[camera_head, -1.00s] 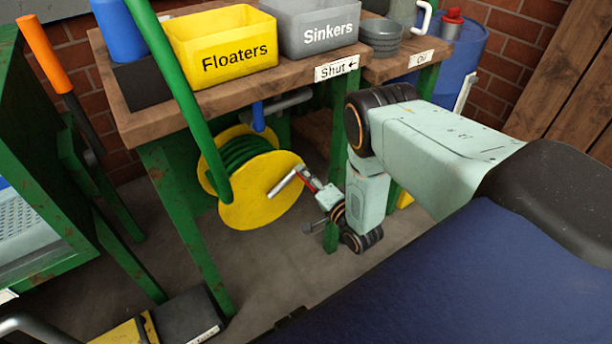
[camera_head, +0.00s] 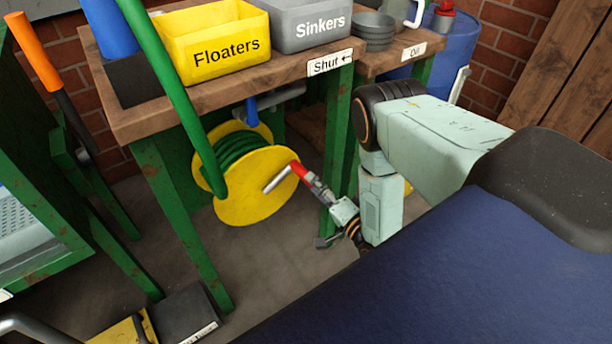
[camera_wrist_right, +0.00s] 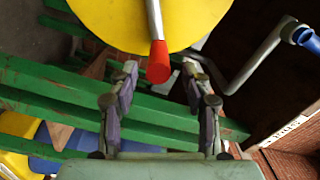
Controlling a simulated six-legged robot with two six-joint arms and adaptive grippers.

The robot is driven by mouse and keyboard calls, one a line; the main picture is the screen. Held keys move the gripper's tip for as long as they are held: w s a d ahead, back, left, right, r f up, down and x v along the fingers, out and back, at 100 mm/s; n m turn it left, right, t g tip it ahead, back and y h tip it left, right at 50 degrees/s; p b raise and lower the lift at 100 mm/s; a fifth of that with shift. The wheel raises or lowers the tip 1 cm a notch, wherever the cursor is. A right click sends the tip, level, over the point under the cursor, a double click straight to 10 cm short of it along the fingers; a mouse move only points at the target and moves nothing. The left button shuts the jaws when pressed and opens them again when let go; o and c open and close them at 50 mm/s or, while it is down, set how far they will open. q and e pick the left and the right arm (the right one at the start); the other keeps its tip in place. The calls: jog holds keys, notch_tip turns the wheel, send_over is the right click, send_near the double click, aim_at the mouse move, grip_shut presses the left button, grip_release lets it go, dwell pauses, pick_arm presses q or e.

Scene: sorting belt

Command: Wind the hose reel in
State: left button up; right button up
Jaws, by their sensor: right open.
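The hose reel (camera_head: 255,208) is a yellow drum under the bench, wound with green hose (camera_head: 238,150). A silver crank handle (camera_head: 277,180) with a red grip (camera_head: 298,168) sticks out from its face. My right gripper (camera_head: 312,182) is at the red grip's end, below and right of the reel. In the right wrist view the reel's yellow disc (camera_wrist_right: 110,18) fills the top. The red grip (camera_wrist_right: 158,62) points at my open right gripper (camera_wrist_right: 160,76), its end at the gap between the fingertips, with space on both sides. My left gripper is not in view.
The wooden bench (camera_head: 215,95) carries a yellow Floaters bin (camera_head: 222,55) and a grey Sinkers bin (camera_head: 312,28). A green bench leg (camera_head: 338,130) stands close beside my right arm. A blue drum (camera_head: 460,55) is at the back right.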

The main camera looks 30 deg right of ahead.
jog(key=s, duration=0.5)
jog(key=shift+s+d, duration=0.1)
dwell(0.3)
